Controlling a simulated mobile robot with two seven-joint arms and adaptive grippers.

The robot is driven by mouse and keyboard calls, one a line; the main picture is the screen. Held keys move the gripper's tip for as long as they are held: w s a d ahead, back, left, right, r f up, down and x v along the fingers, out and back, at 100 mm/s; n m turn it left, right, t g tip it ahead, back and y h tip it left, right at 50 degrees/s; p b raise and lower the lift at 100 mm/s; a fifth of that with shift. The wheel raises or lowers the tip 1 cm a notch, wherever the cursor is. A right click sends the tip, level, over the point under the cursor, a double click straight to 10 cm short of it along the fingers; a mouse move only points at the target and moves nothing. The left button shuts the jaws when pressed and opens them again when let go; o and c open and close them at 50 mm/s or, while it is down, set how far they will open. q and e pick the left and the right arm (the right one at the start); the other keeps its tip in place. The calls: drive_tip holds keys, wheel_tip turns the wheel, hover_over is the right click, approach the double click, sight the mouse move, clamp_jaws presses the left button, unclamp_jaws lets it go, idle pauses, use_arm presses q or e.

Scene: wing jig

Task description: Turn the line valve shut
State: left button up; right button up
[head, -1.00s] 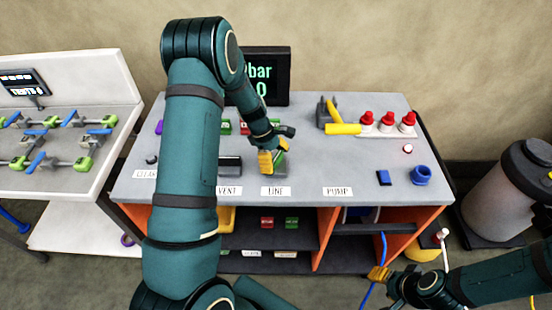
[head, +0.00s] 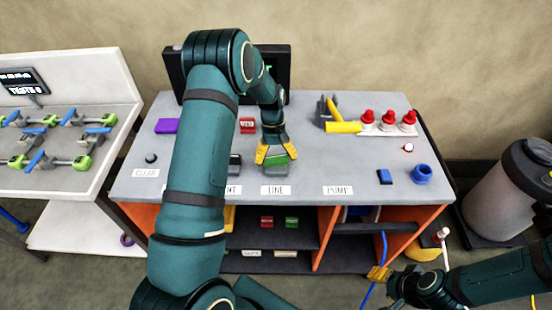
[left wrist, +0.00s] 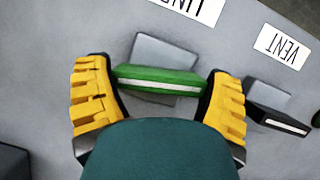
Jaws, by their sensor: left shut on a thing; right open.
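The line valve's green handle (head: 277,159) sits on a grey block behind the LINE label (head: 276,190) on the console top. It lies roughly crosswise, along the label's long direction. In the left wrist view the handle (left wrist: 160,80) is a green bar with a white stripe, over its grey block (left wrist: 163,52). My left gripper (head: 276,154) is shut on it from above, with one yellow finger at each end of the bar. My right gripper (head: 385,279) is open and empty, low in front of the console's right side.
The black VENT handle (left wrist: 278,121) is close beside my left gripper. A yellow-handled tool (head: 343,127), red knobs (head: 388,118) and blue parts (head: 421,174) stand on the right. The console top behind the PUMP label (head: 338,190) is clear.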

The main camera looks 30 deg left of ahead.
use_arm(q)
drive_tip(key=shift+m+g+y, duration=0.3)
drive_tip(key=shift+m+g, duration=0.1)
drive_tip(key=shift+m, duration=0.7)
drive_tip(key=o, duration=0.9)
drive_tip(key=shift+o, duration=0.2)
drive_tip(key=v, duration=1.2)
drive_tip(key=shift+s+d, duration=0.1)
